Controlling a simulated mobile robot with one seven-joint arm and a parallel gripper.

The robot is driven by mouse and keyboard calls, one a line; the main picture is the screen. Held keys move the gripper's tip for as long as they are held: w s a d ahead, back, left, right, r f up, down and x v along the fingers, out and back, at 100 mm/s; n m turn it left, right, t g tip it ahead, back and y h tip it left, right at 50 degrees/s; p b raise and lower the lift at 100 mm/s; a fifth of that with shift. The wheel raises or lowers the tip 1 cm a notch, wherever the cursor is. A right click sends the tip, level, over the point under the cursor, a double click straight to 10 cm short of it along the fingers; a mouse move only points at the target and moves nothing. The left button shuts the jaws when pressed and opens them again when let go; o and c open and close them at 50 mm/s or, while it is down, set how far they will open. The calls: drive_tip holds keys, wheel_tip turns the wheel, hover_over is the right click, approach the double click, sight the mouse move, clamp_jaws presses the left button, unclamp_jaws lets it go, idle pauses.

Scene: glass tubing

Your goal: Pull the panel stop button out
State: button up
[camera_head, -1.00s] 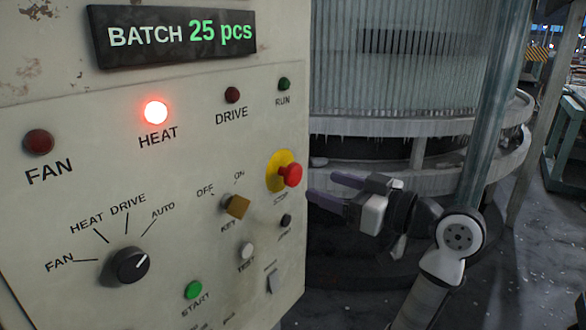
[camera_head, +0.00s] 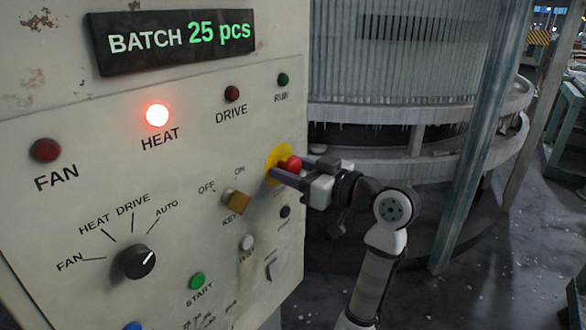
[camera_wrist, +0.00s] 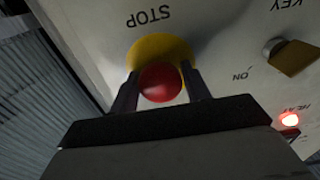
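The red stop button (camera_head: 293,163) sits on a yellow disc (camera_head: 272,165) at the right side of the panel. In the wrist view the button (camera_wrist: 161,82) lies between the two fingers, below the upside-down STOP label (camera_wrist: 149,17). My gripper (camera_head: 300,169) reaches in from the right, with one finger on each side of the button. The fingers stand apart about as wide as before and straddle the button, with little or no gap at its sides. Whether they touch it is not clear. In the wrist view my gripper (camera_wrist: 160,88) hides the button's lower surroundings.
The yellow-brown key switch (camera_head: 238,200) is left of and below the button. A small dark button (camera_head: 285,211) sits just below it. The HEAT lamp (camera_head: 157,115) is lit red. A round ribbed machine (camera_head: 400,70) stands behind my arm.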

drive_tip(key=c, duration=0.9)
drive_tip(key=shift+s+d+f+b, duration=0.1)
drive_tip(key=shift+s+d+b, duration=0.3)
drive_tip(key=shift+d+b, duration=0.2)
drive_tip(key=o, duration=1.4)
drive_tip(key=shift+s+d, duration=0.15)
drive_tip(key=b+v, duration=0.4)
drive_tip(key=v, duration=0.9)
drive_tip(key=shift+s+d, duration=0.2)
drive_tip(key=shift+d, duration=0.05)
